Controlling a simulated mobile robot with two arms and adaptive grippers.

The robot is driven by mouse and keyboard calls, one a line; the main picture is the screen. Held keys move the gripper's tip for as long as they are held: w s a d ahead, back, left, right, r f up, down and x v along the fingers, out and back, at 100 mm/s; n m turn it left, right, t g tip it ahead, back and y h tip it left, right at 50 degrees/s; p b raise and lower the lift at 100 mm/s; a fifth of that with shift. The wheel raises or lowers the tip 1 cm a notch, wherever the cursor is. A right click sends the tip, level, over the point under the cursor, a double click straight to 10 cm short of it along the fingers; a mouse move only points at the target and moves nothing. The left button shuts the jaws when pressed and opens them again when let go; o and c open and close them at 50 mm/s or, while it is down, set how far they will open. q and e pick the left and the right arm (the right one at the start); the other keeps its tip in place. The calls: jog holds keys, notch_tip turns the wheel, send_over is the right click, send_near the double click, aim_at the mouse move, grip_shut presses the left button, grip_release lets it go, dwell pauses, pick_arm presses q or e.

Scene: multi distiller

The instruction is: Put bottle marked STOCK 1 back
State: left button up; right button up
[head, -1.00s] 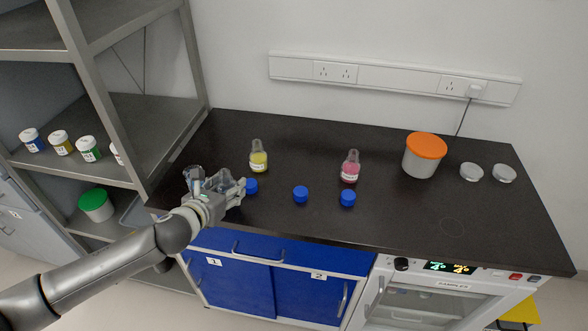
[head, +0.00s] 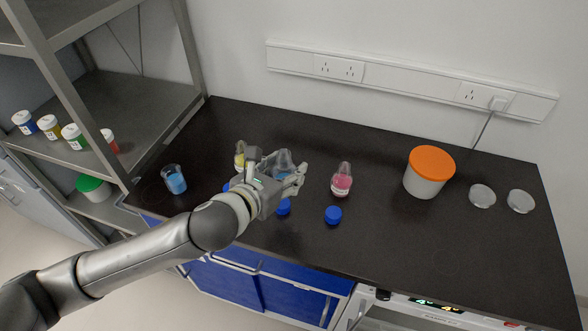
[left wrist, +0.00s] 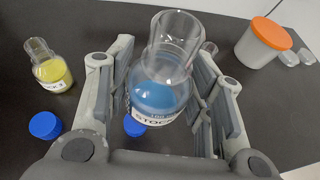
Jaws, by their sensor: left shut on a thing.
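My left gripper (head: 287,178) is shut on a clear glass bottle of blue liquid (left wrist: 158,92) and holds it over the counter. The bottle is uncapped; its label reads STOCK, but the number cannot be read. In the head view the gripper partly hides this bottle (head: 283,160). A bottle of yellow liquid (head: 240,159) stands just left of the gripper, partly hidden in the head view; it also shows in the left wrist view (left wrist: 52,72). A bottle of pink liquid (head: 342,182) stands to the right. My right gripper is not in view.
Blue caps (head: 333,215) lie along the counter's front; one (left wrist: 45,125) is beside the yellow bottle. A glass beaker of blue liquid (head: 175,181) stands at the left end. A tub with an orange lid (head: 429,172) and two round dishes (head: 482,196) are at right.

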pick_arm(q)
jog(key=w+f, duration=0.2)
jog(key=w, duration=0.1)
jog(key=w+d+f, duration=0.1)
jog(key=w+f, duration=0.1)
jog(key=w, duration=0.1)
jog(key=w+f, duration=0.3)
jog(key=shift+d+p, duration=0.35)
jog(key=shift+d, duration=0.05)
jog(key=shift+w+f, duration=0.25)
jog(key=shift+f, duration=0.05)
jog(key=shift+w+f, duration=0.2)
jog(key=shift+f, duration=0.05)
notch_tip(320, 180, down, 3)
jog(key=shift+d+r+p, duration=0.1)
jog(key=shift+p, duration=0.2)
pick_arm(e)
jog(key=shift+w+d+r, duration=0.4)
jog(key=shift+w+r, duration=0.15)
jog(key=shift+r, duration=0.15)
pick_arm(q)
jog(key=shift+f, duration=0.2)
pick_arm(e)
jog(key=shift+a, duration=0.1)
